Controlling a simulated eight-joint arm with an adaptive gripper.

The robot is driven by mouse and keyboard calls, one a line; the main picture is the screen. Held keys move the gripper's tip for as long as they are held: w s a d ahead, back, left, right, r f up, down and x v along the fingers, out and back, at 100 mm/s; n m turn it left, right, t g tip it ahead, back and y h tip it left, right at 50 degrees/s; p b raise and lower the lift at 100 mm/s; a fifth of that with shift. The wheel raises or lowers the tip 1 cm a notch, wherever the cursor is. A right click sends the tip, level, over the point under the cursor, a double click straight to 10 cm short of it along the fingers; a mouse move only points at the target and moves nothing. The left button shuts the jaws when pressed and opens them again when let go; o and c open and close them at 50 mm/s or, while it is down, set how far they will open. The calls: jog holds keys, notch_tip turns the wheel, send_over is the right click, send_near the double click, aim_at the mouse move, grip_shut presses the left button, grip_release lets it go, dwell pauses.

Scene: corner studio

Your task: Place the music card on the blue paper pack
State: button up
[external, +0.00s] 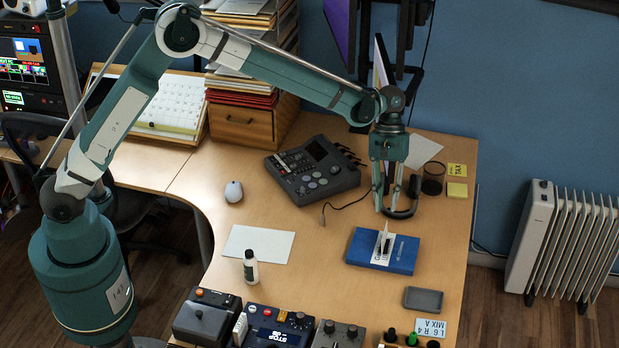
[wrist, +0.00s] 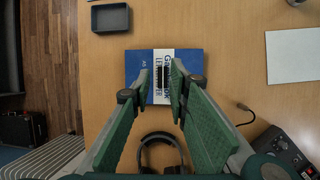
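The blue paper pack (external: 403,256) lies flat at the right of the desk; it also shows in the wrist view (wrist: 190,62). A small white piece with dark marks (external: 386,236) stands up from the pack's top, over its white lettered band. It looks like the music card, but it is too small to be sure. In the wrist view the dark-marked piece (wrist: 163,78) lies between my fingers. My gripper (external: 388,208) is open above the pack, its fingers (wrist: 161,88) apart on either side of the white band. I see no contact.
A grey tray (external: 423,299) lies in front of the pack. Black headphones (wrist: 163,148) lie behind it. A drum machine (external: 312,170), a white sheet (external: 258,243) and a small bottle (external: 250,267) are to the left. Control boxes (external: 275,326) line the front edge.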

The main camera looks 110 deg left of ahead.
jog(key=s+d+r+m+t+y, duration=0.15)
jog(key=s+d+r+m, duration=0.25)
jog(key=s+d+r, duration=0.55)
jog(key=s+d+r+m+y, duration=0.2)
jog(key=s+d+r+m, duration=0.3)
jog(key=d+r, duration=0.8)
jog(key=s+d+f+m+t, duration=0.1)
jog(key=s+d+m, duration=0.2)
jog(key=s, duration=0.6)
jog(key=s+d+f+m+t, duration=0.1)
jog(key=s+d+m+t, duration=0.1)
jog(key=s+d, duration=0.6)
jog(key=s+d+f+m+t, duration=0.1)
jog(key=s+d+f+m, duration=0.1)
jog(key=s+d, duration=0.4)
jog(key=s+m+y, duration=0.1)
jog(key=s, duration=0.4)
jog(key=shift+s+m, duration=0.3)
